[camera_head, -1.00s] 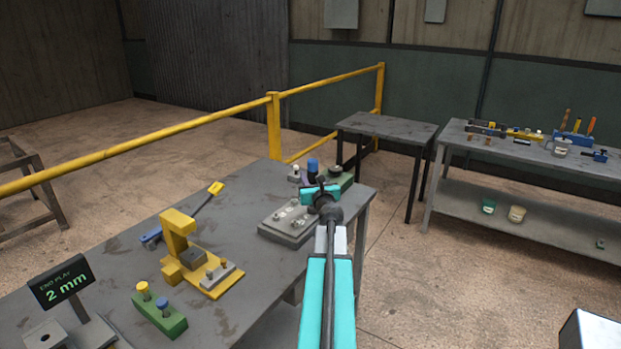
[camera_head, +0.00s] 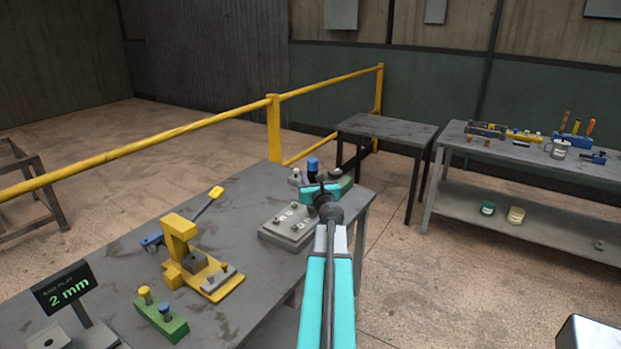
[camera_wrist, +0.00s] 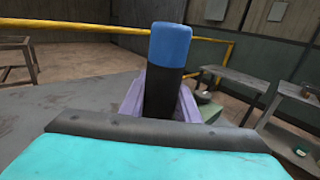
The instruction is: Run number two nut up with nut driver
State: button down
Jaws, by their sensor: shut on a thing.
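The nut driver (camera_head: 312,168), black with a blue top, stands upright at the far end of the bench. Its handle fills the middle of the wrist view (camera_wrist: 165,70). My gripper (camera_head: 306,178) is shut on it, with pale purple fingers (camera_wrist: 132,95) on either side of the handle. A grey block (camera_head: 283,235) with several studs and nuts and small number labels lies just in front of and below the gripper. My arm covers its right side. The driver's lower end is hidden, so I cannot tell whether it touches a nut.
On the bench are a yellow press-like fixture (camera_head: 181,240), a green block (camera_head: 172,324) with yellow and blue knobs, a yellow-ended lever tool (camera_head: 208,201) and a sign reading "END PLAY 2 mm" (camera_head: 67,290). A yellow rail (camera_head: 150,138) runs behind. A tool table (camera_head: 500,150) stands right.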

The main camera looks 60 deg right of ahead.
jog(key=shift+r+p, duration=2)
jog(key=shift+r, duration=0.6)
